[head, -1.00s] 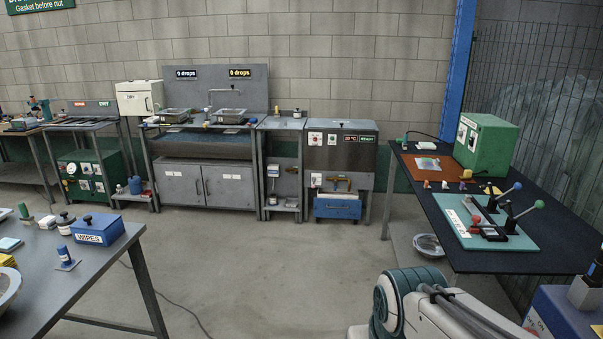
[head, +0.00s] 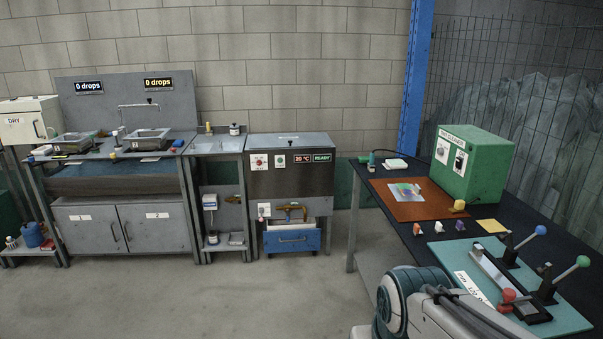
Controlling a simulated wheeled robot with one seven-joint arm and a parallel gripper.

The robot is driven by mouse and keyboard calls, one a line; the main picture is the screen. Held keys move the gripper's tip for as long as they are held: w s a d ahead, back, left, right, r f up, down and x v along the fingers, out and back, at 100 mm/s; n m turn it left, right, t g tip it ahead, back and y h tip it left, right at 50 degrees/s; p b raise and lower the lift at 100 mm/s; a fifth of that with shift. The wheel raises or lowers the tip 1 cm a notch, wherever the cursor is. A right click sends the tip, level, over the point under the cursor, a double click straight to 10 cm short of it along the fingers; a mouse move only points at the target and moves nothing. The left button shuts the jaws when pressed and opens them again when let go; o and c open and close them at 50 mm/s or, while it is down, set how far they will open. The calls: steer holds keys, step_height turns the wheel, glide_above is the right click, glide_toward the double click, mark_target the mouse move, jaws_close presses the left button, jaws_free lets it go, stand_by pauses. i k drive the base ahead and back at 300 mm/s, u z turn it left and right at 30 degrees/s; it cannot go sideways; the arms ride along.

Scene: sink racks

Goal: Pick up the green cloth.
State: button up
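I cannot make out a green cloth for certain in the head view. A sink bench (head: 124,181) with two metal basins stands at the left against the wall, and the items on its top are too small to identify surely. My gripper is out of view; only part of my arm shows at the bottom right.
A dark table (head: 395,204) at the right holds a green box (head: 473,163), a brown mat (head: 410,207) and a teal lever fixture (head: 450,257). A grey cabinet (head: 290,180) with a blue drawer (head: 292,241) stands in the middle. The floor (head: 200,300) ahead is clear.

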mark_target(362, 160)
steer(key=z, duration=0.25)
steer(key=i, duration=1.25)
steer(key=z, duration=0.2)
